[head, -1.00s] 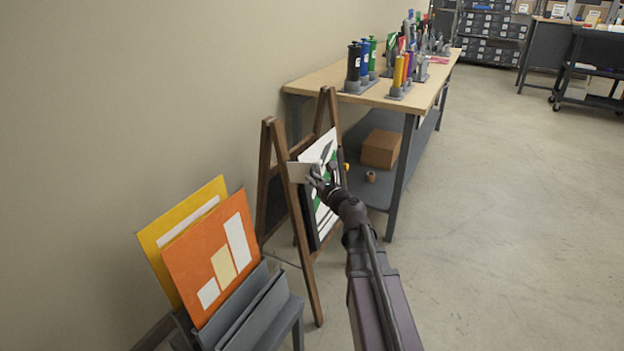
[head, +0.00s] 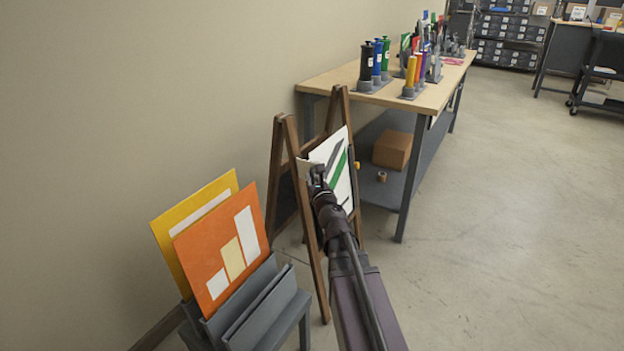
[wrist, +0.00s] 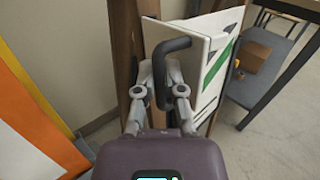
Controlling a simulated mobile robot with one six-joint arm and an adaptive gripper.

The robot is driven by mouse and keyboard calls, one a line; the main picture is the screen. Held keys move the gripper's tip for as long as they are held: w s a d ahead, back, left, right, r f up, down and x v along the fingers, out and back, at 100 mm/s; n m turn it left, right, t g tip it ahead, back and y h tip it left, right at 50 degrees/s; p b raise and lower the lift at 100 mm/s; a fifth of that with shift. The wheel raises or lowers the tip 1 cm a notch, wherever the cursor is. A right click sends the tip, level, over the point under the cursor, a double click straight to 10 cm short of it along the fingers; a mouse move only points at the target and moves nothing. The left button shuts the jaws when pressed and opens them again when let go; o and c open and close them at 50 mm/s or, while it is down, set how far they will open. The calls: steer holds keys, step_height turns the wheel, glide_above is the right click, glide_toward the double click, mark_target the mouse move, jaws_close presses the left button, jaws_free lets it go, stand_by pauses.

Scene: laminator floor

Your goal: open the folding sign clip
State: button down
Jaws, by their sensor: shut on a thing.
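The folding sign (head: 282,190) is a brown wooden A-frame standing on the floor by the wall. A white poster with a green stripe (head: 340,175) is on its front. The sign's pale clip plate (wrist: 175,32) crosses the poster's upper left in the wrist view and carries a dark bent handle (wrist: 172,46). My gripper (wrist: 160,92) is shut on the handle's lower part, between its two grey fingers. In the head view my gripper (head: 317,178) is at the poster's left edge, and my arm hides the poster's lower part and most of the clip.
A grey rack (head: 262,312) with orange (head: 220,250) and yellow panels stands close at the left front. A workbench (head: 440,90) with bottles stands behind the sign, with a cardboard box (head: 392,150) on its lower shelf. The floor (head: 500,240) at right is clear.

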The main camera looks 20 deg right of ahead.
steer(key=shift+w, duration=0.15)
steer(key=c, duration=0.7)
jaws_free()
steer(key=shift+d, duration=0.15)
